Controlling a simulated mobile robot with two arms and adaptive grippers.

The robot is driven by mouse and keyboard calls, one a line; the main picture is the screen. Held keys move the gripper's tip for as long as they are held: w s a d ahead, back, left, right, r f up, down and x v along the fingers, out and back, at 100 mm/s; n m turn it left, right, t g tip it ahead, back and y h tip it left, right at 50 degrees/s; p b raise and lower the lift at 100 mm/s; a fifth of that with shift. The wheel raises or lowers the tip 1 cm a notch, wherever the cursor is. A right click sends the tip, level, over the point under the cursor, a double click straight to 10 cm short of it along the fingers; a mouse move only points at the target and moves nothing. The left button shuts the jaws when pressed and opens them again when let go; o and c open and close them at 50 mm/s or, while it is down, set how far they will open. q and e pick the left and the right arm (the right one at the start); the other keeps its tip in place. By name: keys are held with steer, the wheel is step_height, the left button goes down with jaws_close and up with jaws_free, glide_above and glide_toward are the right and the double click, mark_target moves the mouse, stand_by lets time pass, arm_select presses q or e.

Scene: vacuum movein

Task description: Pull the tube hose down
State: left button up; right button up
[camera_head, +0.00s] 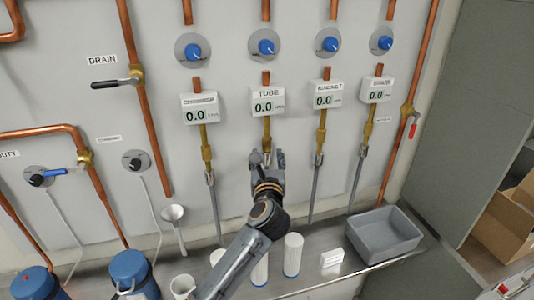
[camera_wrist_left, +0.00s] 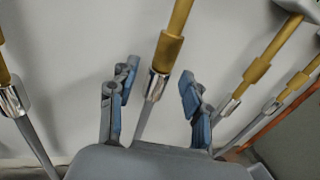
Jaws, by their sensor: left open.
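The TUBE gauge box (camera_head: 268,102) reads 0.0 on the wall, and a brass fitting (camera_head: 266,137) runs down from it. In the head view my left gripper (camera_head: 267,157) is at the lower end of this fitting and hides the hose. In the left wrist view the open fingers of my left gripper (camera_wrist_left: 159,82) stand on both sides of the grey tube hose (camera_wrist_left: 143,120). The hose hangs from a silver collar (camera_wrist_left: 156,86) under the brass fitting. Gaps show between the hose line and both fingers. My right gripper is not in view.
Similar grey hoses hang at the left (camera_head: 215,207) and right (camera_head: 315,187). A grey bin (camera_head: 385,235), white cylinders (camera_head: 292,255) and blue-topped canisters (camera_head: 134,275) stand on the metal counter (camera_head: 318,278) below. A white funnel (camera_head: 174,214) is at the left.

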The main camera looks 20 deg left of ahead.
mark_target(267, 167)
arm_select(q)
steer(key=shift+w+a, duration=0.1)
steer(key=shift+w, duration=0.1)
jaws_close()
steer(key=shift+f+b, duration=1.45)
steer(key=shift+f, duration=0.75)
steer(key=shift+r, duration=0.1)
jaws_free()
